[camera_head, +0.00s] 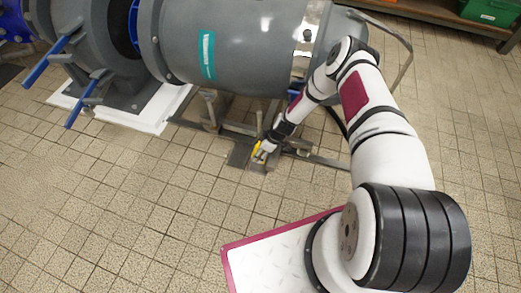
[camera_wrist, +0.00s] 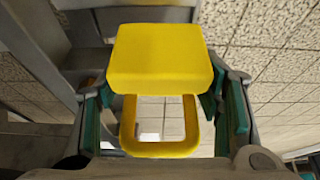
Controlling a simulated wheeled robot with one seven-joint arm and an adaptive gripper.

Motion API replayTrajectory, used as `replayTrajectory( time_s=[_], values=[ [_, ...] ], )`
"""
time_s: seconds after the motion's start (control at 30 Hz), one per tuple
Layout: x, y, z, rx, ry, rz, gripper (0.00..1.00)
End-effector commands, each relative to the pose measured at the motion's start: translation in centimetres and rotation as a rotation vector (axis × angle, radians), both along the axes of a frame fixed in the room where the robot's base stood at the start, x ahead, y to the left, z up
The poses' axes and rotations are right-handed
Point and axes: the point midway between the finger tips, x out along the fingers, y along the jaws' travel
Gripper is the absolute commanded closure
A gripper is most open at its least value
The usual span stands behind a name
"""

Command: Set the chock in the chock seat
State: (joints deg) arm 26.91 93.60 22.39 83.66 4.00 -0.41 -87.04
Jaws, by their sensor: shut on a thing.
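The yellow chock (camera_wrist: 160,58) has a solid block and a loop handle (camera_wrist: 160,150). In the wrist view it fills the middle, its handle between the teal pads of my gripper (camera_wrist: 163,112), which is shut on it. In the head view my gripper (camera_head: 264,153) is low by the floor below the big grey pipe, with the chock (camera_head: 257,147) a small yellow patch at its end. A dark grey metal plate (camera_head: 239,156) lies just left of it and may be the chock seat. I cannot tell whether the chock touches it.
The large grey pipe (camera_head: 240,45) spans the top, with a flange and blue-handled bolts (camera_head: 45,65) at left. A metal frame (camera_head: 325,158) lies along the floor under it. Tiled floor (camera_head: 110,215) is clear at the lower left. A shelf with a green crate (camera_head: 490,10) stands top right.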

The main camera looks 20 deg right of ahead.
Motion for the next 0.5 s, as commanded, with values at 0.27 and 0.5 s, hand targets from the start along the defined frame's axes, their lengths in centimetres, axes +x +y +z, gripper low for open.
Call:
replayTrajectory(
  time_s=[0.27, 0.5],
  values=[
    [0.1, 0.0, -1.8, 0.0, -0.001, 0.0, 0.83],
    [0.1, 0.0, -3.3, 0.001, 0.0, -0.002, 0.83]
  ],
)
